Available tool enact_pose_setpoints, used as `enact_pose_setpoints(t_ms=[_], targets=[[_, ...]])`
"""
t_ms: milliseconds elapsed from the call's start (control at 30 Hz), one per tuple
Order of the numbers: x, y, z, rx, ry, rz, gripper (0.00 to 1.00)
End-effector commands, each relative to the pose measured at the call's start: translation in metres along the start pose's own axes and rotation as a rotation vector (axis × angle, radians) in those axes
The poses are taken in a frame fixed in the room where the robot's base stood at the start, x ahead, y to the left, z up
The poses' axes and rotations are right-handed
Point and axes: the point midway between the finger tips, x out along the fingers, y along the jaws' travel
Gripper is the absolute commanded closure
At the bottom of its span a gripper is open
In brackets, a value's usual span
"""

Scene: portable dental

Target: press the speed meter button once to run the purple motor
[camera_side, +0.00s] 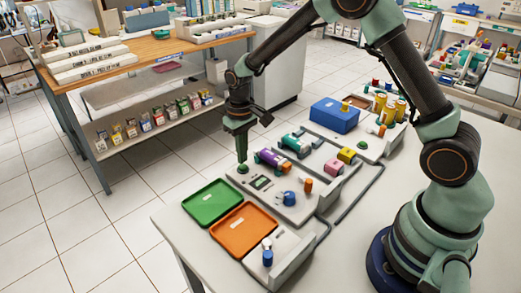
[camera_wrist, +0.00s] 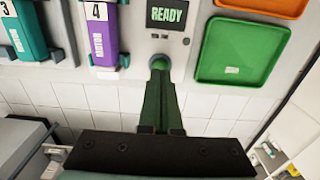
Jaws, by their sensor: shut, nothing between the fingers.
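The speed meter (camera_side: 262,183) is a light-grey panel with a small display. Its display (camera_wrist: 167,14) reads READY in the wrist view. The green round button (camera_side: 242,169) sits at the panel's edge, and part of it shows in the wrist view (camera_wrist: 159,62). My gripper (camera_side: 242,157) is shut and empty, pointing down with its green fingertips right over the button; in the wrist view the fingertips (camera_wrist: 159,77) overlap it. I cannot tell whether they touch it. The purple motor (camera_side: 273,161), labelled 4 in the wrist view (camera_wrist: 102,28), lies beside the meter.
A teal motor (camera_side: 296,144), labelled 3, lies beyond the purple one. A green tray (camera_side: 212,203) and an orange tray (camera_side: 243,232) lie on the near side of the meter.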

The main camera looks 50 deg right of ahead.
Motion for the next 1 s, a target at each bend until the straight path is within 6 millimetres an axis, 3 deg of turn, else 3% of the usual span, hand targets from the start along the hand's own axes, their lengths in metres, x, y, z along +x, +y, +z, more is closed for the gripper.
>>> enact_pose_setpoints(t_ms=[1000], targets=[[0.019,0.000,0.000,0.000,0.000,0.000,1.00]])
